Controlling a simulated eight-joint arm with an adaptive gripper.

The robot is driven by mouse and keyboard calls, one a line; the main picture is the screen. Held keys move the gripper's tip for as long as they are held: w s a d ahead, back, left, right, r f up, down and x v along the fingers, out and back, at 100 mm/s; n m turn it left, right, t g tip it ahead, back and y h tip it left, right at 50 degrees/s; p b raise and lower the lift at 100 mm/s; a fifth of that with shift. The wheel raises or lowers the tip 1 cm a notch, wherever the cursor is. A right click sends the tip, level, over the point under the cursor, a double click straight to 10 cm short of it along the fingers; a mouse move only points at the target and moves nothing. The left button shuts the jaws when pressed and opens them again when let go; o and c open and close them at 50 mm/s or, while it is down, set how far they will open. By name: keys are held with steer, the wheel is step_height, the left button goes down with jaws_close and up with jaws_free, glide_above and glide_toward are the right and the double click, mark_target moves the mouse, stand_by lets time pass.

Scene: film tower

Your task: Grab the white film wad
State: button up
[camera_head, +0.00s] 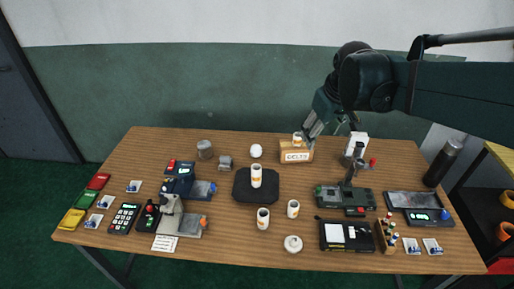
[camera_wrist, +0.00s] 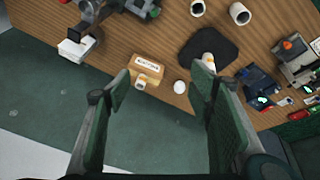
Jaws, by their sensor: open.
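A small round white wad (camera_head: 256,151) rests near the back edge of the wooden table, left of a cardboard box. It also shows in the wrist view (camera_wrist: 179,86), between the fingers in the picture and closer to the right one. My gripper (camera_head: 311,130) is open and empty, at the back of the table by the box and to the right of the wad. In the wrist view the spread fingers (camera_wrist: 159,82) frame the box and the wad. Neither finger appears to touch the wad.
The lettered box (camera_head: 296,156) has a film canister (camera_head: 297,139) on or behind it. A black mat (camera_head: 246,189) bears stacked canisters (camera_head: 256,176) in front of the wad. A grey lump (camera_head: 225,163) and a jar (camera_head: 205,149) stand to its left. A microscope-like device (camera_head: 352,177) stands right.

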steer(key=w+a+f+n+g, duration=0.1)
steer(key=w+a, duration=0.1)
steer(key=w, duration=0.3)
steer(key=w+a+f+n, duration=0.1)
steer(key=w+a+f, duration=0.15)
steer(key=w, duration=0.25)
steer(key=n+g, duration=0.3)
steer(key=n, duration=0.4)
glide_above(257, 146)
steer(key=shift+h, duration=0.3)
step_height(257, 146, down, 24)
steer(key=shift+d+f+p, duration=0.15)
steer(key=shift+p, duration=0.3)
steer(key=shift+w+a+f+n, duration=0.15)
steer(key=shift+a+f+n, duration=0.15)
steer(key=shift+f, duration=0.15)
steer(key=shift+f, duration=0.1)
steer(key=shift+f, duration=1.2)
steer(key=shift+f, duration=0.15)
steer(key=shift+s+d+f+b, duration=0.1)
steer(key=shift+f+b, duration=0.3)
steer(key=shift+f, duration=0.85)
steer(key=shift+s+d+f+b, duration=0.1)
steer(key=shift+f+b, duration=0.3)
steer(key=shift+f, duration=0.8)
